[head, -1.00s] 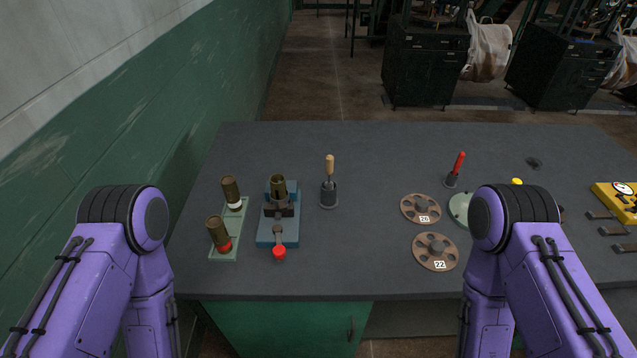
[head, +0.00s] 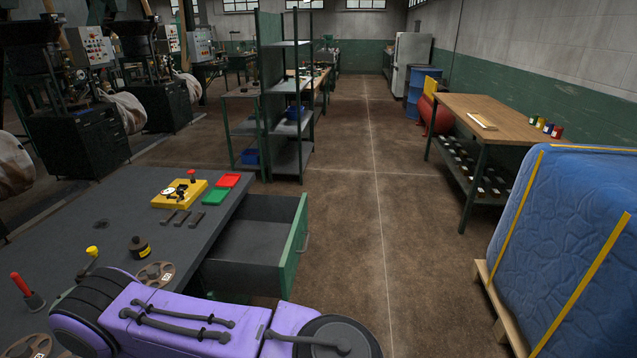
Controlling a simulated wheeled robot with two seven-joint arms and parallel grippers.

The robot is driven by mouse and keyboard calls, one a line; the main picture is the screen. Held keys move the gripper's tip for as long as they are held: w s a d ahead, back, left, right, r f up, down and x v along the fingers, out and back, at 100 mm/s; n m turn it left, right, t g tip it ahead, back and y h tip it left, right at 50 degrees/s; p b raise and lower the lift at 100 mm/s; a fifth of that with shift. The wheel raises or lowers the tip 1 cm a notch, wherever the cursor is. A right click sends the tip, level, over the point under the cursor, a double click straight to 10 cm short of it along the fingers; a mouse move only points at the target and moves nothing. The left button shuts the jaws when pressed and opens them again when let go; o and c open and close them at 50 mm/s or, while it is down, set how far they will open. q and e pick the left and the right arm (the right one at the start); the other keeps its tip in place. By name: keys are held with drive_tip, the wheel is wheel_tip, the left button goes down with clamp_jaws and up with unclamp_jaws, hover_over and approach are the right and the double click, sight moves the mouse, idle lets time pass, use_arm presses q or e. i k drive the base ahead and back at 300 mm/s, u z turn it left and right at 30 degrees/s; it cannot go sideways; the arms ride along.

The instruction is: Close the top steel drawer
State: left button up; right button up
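The top steel drawer (head: 255,243) is pulled out from the right end of the dark workbench (head: 105,222). Its inside looks empty and grey, and its green front (head: 293,246) with a small handle (head: 305,244) faces right.
Open floor (head: 350,220) lies right of the drawer. A blue wrapped pallet load (head: 570,240) stands at the right, and green shelving (head: 285,110) behind.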

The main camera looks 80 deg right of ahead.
sight(257, 252)
drive_tip(key=k, duration=0.1)
drive_tip(key=z, duration=1.65)
drive_tip(key=i, duration=0.1)
drive_tip(key=z, duration=0.85)
drive_tip(key=k, duration=0.65)
drive_tip(key=z, duration=0.25)
drive_tip(key=i, duration=1.55)
drive_tip(key=u, duration=0.9)
